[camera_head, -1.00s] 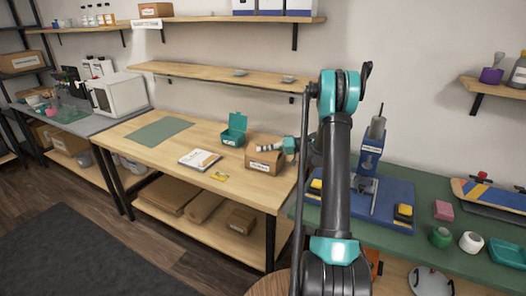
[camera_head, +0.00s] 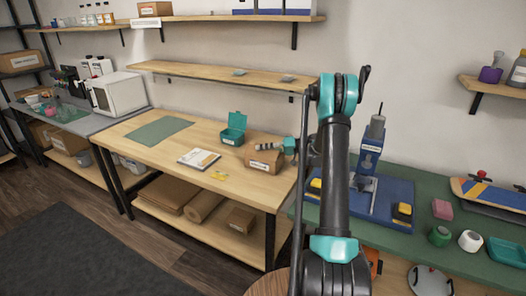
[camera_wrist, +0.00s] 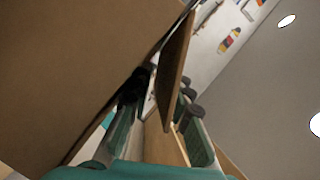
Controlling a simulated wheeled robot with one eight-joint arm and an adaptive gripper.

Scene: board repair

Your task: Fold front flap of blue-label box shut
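A small brown cardboard box (camera_head: 262,163) sits at the right end of the wooden table, with a pale label on its front; the label's colour is too small to tell. My gripper (camera_head: 268,147) is at the box's top, reaching in from the right. In the wrist view, a large brown cardboard face (camera_wrist: 70,60) fills the left side. A narrow cardboard flap (camera_wrist: 173,75) stands out between the dark fingertips of my gripper (camera_wrist: 165,95). The fingers are apart, one on each side of the flap. Whether either touches it I cannot tell.
A wooden shelf (camera_head: 220,75) hangs above. The table's front middle is clear.

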